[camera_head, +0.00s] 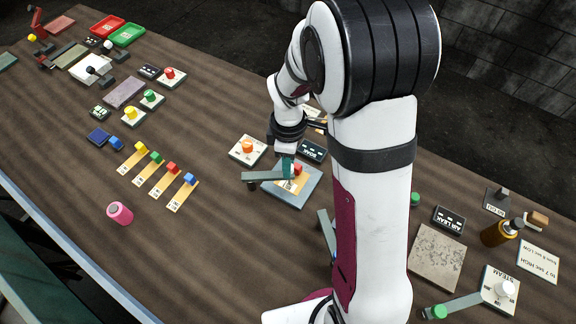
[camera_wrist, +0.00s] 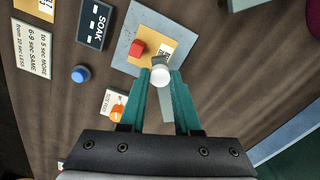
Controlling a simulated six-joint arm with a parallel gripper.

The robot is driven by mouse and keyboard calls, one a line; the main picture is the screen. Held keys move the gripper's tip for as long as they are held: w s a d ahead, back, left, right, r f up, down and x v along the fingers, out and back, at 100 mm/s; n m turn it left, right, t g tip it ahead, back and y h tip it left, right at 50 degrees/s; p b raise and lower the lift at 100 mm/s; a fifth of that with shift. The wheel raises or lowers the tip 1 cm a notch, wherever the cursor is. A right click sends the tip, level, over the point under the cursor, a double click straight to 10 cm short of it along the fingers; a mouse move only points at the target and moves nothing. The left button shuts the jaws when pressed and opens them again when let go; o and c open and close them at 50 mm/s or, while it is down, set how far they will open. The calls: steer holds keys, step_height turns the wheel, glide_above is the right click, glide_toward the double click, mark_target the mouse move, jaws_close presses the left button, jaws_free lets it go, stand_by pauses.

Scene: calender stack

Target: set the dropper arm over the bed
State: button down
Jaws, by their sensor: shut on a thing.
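The bed looks like a blue-grey plate (camera_head: 299,201) bearing a tan card and a red block (camera_head: 297,169); the plate (camera_wrist: 118,44) and red block (camera_wrist: 137,48) also show in the wrist view. A grey bar, seemingly the dropper arm (camera_head: 262,176), reaches in from the left to the plate. In the wrist view its white round knob (camera_wrist: 162,76) sits between my fingertips, over the card's edge. My gripper (camera_wrist: 161,80) is shut on this knob; it shows in the head view too (camera_head: 287,172). The bar's contact with the plate is unclear.
A white plate with an orange knob (camera_head: 247,147) and a dark sign (camera_head: 312,151) stand close by. Tan cards with coloured blocks (camera_head: 148,171) and a pink bottle (camera_head: 120,213) lie left. A brown bottle (camera_head: 497,233) stands right. Table between pink bottle and bed is clear.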

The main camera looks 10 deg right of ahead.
steer(key=shift+w+n, duration=0.3)
steer(key=shift+n, duration=0.1)
steer(key=c, duration=0.6)
jaws_free()
step_height(320, 180, up, 16)
steer(key=shift+s+f, duration=0.1)
steer(key=shift+f, duration=0.05)
steer(key=s+a+f+m+y, duration=0.1)
steer(key=s+m, duration=0.8)
steer(key=s, duration=0.2)
steer(key=s+a+f+m, duration=0.1)
steer(key=s+a+m, duration=0.1)
steer(key=s+m, duration=0.8)
steer(key=shift+s+f+y, duration=0.15)
steer(key=shift+s+y, duration=0.25)
steer(key=shift+s, duration=0.4)
